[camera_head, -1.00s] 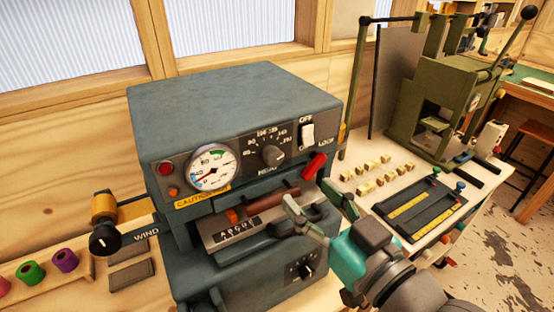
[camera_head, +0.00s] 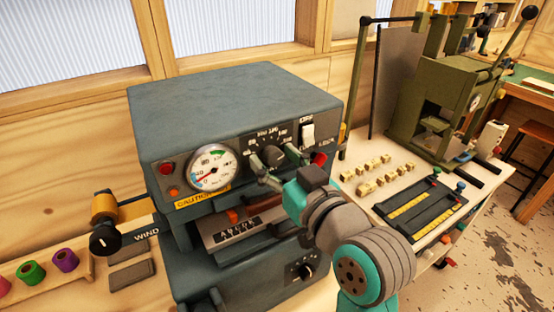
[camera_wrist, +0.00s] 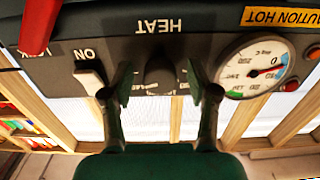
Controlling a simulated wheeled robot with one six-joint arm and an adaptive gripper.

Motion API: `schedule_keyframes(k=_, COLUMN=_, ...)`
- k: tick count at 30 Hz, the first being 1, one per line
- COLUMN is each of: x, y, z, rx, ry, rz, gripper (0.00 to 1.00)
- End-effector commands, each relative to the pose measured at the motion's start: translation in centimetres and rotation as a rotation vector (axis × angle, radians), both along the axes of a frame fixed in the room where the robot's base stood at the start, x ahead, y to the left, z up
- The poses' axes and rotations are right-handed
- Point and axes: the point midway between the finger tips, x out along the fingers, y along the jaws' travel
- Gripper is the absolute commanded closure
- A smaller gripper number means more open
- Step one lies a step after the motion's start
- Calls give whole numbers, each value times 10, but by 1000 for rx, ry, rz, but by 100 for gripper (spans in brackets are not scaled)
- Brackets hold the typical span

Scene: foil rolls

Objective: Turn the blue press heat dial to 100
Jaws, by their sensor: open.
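The blue-grey press (camera_head: 230,100) stands on the bench against the wall. Its black heat dial (camera_head: 273,155) sits on the front panel, between the round gauge (camera_head: 212,167) and the white switch (camera_head: 308,133). My gripper (camera_head: 279,168) is open at the panel, with one finger on each side of the dial. In the wrist view, upside down, the dial (camera_wrist: 160,72) shows between the two fingers (camera_wrist: 158,88), with a gap visible on both sides. The HEAT label (camera_wrist: 160,26) is readable there. The fingers and the dial hide part of the scale, so I cannot read the setting.
A red lever (camera_head: 318,159) is close to the right of my gripper. A wooden-handled bar (camera_head: 262,203) and a letter strip lie below the dial. Brass type blocks (camera_head: 372,166), a black tray (camera_head: 420,208) and a green press (camera_head: 440,105) stand to the right.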

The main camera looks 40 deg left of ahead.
Motion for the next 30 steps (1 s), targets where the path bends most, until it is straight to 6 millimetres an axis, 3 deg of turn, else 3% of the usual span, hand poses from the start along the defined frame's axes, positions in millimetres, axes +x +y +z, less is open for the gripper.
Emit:
schedule_keyframes(k=4, x=0, y=0, z=0, rx=0, ry=0, rz=0, gripper=40)
schedule_keyframes(k=12, x=0, y=0, z=0, rx=0, ry=0, rz=-1, gripper=100)
schedule_keyframes(k=22, x=0, y=0, z=0, rx=-15, ry=-35, rz=-1, gripper=100)
schedule_keyframes(k=30, x=0, y=-1, z=0, rx=-76, ry=-185, rz=-1, gripper=100)
